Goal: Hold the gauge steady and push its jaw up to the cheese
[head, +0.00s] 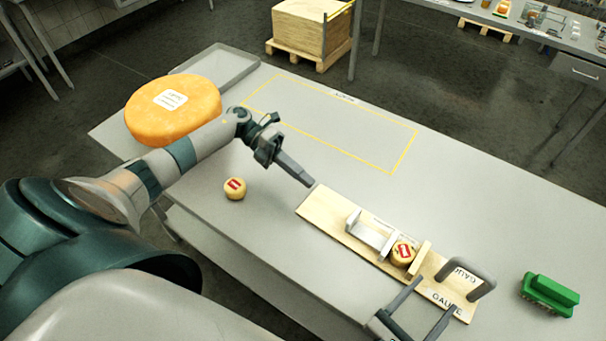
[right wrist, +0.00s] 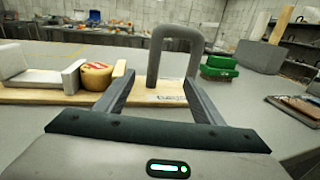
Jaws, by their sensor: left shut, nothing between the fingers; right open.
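The gauge (head: 325,214) is a wooden board lying on the table, with a grey handle (head: 482,276) at its right end. A small cheese (head: 403,252) with a red label sits on it, between the white sliding jaw (head: 369,234) and an upright wooden stop (head: 419,259). In the right wrist view the jaw (right wrist: 70,78) is left of the cheese (right wrist: 96,76). My left gripper (head: 310,183) is shut and empty, above the table by the board's left end. My right gripper (head: 433,304) is open at the board's near right edge, its fingers pointing toward the handle (right wrist: 176,55), apart from it.
Another small cheese (head: 234,188) lies on the table left of the gauge. A large orange cheese wheel (head: 172,108) sits at the back left by a grey tray (head: 228,66). A green brush-like object (head: 549,293) lies right of the gauge. The yellow-outlined area (head: 335,120) is empty.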

